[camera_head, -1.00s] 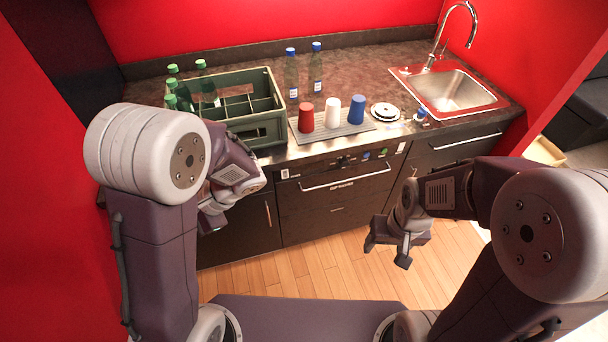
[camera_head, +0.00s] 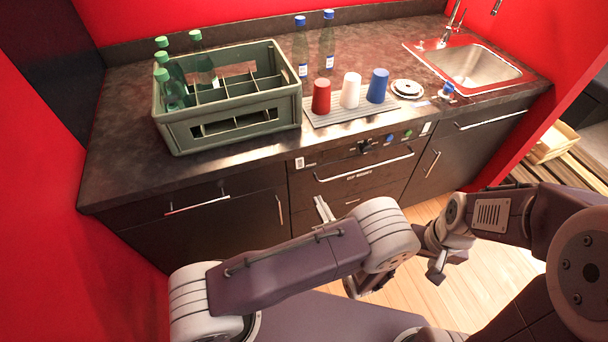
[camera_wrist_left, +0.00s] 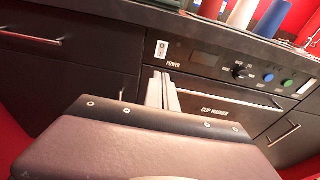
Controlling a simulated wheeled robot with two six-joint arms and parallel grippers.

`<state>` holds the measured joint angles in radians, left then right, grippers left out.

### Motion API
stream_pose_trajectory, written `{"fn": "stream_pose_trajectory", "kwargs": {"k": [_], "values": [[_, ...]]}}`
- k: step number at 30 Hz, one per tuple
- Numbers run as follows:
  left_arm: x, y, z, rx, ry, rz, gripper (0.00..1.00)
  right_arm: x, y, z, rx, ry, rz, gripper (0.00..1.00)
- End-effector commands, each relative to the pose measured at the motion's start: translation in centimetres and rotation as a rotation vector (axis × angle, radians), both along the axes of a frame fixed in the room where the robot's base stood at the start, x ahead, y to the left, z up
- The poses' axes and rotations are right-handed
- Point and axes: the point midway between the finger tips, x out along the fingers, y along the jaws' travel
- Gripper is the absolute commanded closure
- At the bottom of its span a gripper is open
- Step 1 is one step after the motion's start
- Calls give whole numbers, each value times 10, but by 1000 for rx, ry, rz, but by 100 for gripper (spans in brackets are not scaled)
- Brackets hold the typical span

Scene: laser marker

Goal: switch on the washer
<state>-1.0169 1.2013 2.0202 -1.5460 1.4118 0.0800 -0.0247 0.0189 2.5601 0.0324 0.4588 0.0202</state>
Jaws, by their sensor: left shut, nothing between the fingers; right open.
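The cup washer (camera_head: 334,191) is the dark unit under the counter, with a long handle across its front. Its white power switch (camera_head: 299,163) is at the left of the control panel. In the left wrist view the switch (camera_wrist_left: 162,49) sits above the word POWER; I cannot tell its position. My left gripper (camera_head: 321,207) is shut and empty in front of the washer door. In the left wrist view its fingertips (camera_wrist_left: 161,78) point up, below the switch and apparently apart from it. My right gripper (camera_head: 398,278) is open and low, partly hidden by my left arm.
A dark knob (camera_head: 365,147), blue button (camera_head: 390,138) and green button (camera_head: 407,134) are further right on the panel. The counter holds a green crate (camera_head: 228,133) with bottles, red (camera_head: 321,96), white (camera_head: 350,90) and blue (camera_head: 377,86) cups, and a sink (camera_head: 470,65).

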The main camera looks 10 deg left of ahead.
Motion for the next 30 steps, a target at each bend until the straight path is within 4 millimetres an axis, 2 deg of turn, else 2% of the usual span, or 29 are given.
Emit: {"fn": "stream_pose_trajectory", "kwargs": {"k": [5, 8, 21, 25, 30], "values": [[5, 4, -1, 0, 0, 4, 100, 0, 0, 1, 0, 0, 0, 37], [18, 14, -3, 0, 0, 7, 100, 0, 0, 2, 0, 0, 0, 37], [93, 65, -17, -2, -2, 9, 100, 0, 0, 6, 0, 0, 0, 37], [107, 74, -20, -2, 0, 5, 100, 0, 0, 7, 0, 0, 0, 37], [115, 78, -22, -2, 0, 2, 100, 0, 0, 7, 0, 0, 0, 37]]}}
